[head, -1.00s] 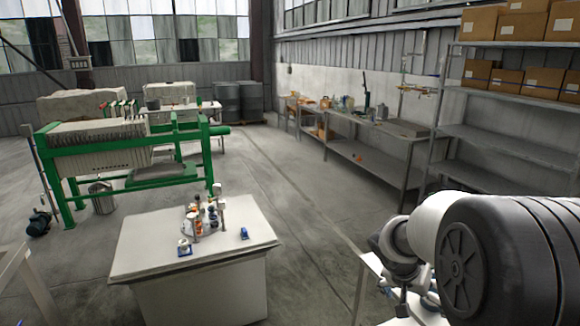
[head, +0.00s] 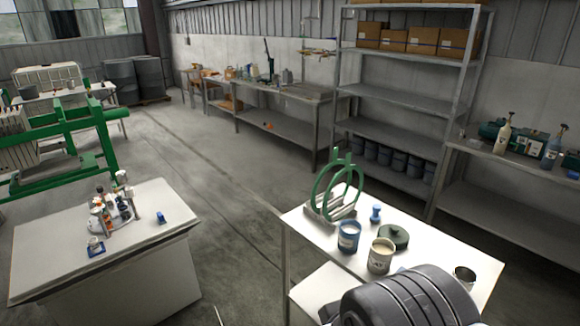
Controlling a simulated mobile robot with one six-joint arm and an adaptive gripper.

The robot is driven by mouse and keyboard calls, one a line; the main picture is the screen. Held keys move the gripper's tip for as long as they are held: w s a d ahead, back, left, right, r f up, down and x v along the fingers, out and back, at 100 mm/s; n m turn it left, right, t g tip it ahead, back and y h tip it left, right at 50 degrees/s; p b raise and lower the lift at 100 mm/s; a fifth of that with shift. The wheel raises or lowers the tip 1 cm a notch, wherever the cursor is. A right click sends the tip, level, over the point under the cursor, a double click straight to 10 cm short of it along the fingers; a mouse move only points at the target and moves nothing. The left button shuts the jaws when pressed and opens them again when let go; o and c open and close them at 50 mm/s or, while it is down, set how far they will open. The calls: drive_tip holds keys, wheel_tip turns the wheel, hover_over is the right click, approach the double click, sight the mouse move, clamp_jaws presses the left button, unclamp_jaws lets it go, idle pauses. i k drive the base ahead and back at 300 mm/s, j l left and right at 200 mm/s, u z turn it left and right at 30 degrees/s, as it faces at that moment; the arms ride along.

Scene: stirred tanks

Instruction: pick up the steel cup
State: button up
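A small shiny metal cup (head: 464,278), which looks like the steel cup, stands upright near the right end of the white table at lower right. My dark arm link is just in front of it and to its left, close to its base in the picture. My gripper is not in view, so its opening and its distance from the cup do not show.
On the same white table (head: 455,249) are a blue container (head: 348,236), a cream-coloured can (head: 381,256), a dark green lidded piece (head: 393,237), a small blue piece (head: 376,213) and a green ring frame (head: 337,190). A white cabinet (head: 130,265) stands at left, with floor between.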

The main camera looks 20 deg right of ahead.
sight(466, 277)
drive_tip(key=z, duration=1.85)
drive_tip(key=i+j+z, duration=0.6)
drive_tip(key=j, duration=0.25)
drive_tip(key=i+j+z, duration=0.2)
drive_tip(key=j, duration=0.15)
drive_tip(key=i+j+z, duration=0.2)
drive_tip(key=j, duration=0.15)
drive_tip(key=k, duration=0.1)
